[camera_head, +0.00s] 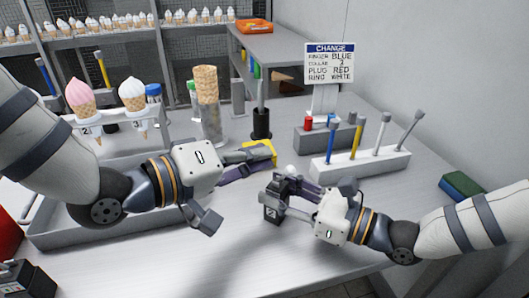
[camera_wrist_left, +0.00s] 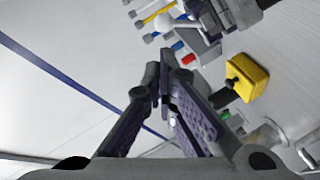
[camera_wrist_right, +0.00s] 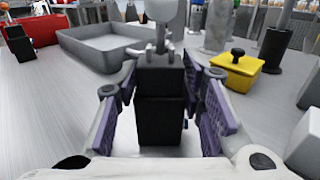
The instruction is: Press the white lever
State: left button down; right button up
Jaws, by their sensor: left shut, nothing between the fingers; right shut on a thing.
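A black block (camera_head: 272,213) with a white ball-topped lever (camera_head: 291,170) stands in front of my right gripper (camera_head: 281,195). My right gripper is shut on this block, with a finger on each side. In the right wrist view the block (camera_wrist_right: 160,105) is upright, and the white ball (camera_wrist_right: 160,10) sits above it on a short stem. My left gripper (camera_head: 268,155) is shut and empty, up and to the left of the white ball. In the left wrist view its fingers (camera_wrist_left: 160,85) are together, with the white ball (camera_wrist_left: 166,24) beyond them, apart from the fingertips.
A yellow box with a black knob (camera_wrist_right: 235,68) stands close behind my left gripper. A pale block (camera_head: 360,163) with several coloured rods stands to the right, near a CHANGE sign (camera_head: 330,62). A grey tray (camera_head: 70,232) and a cone holder are left.

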pick_arm(q)
jog(key=v, duration=0.5)
jog(key=shift+s+a, duration=0.2)
jog(key=shift+s, duration=0.05)
pick_arm(e)
jog(key=o, duration=1.3)
